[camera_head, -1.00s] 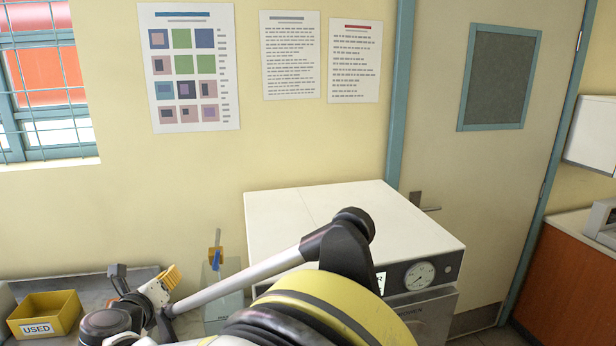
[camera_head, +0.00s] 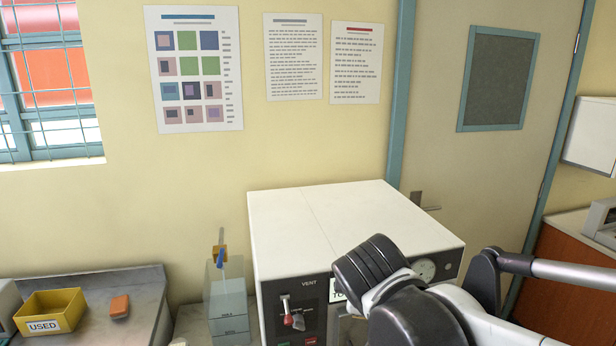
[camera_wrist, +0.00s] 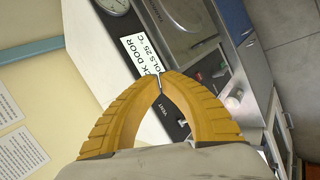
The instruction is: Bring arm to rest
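My gripper (camera_wrist: 160,80) shows in the wrist view as two yellow ribbed fingers with their tips together and nothing visible held between them. Behind the fingers in that view is the front of the white incubator (camera_wrist: 85,60), tilted in the picture, with a label and the word VENT. In the head view the incubator (camera_head: 330,215) stands against the wall, and my arm crosses in front of its right side and reaches to the right edge. My gripper is outside the head view. My arm hides part of the incubator's label and lower front.
A yellow bin marked USED (camera_head: 75,305) and an orange block (camera_head: 119,306) are on the grey bench (camera_head: 110,283) at left. A clear holder (camera_head: 228,300) with a blue-tipped item stands left of the incubator. A door (camera_head: 480,180) and a wood-fronted counter (camera_head: 560,270) are at right.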

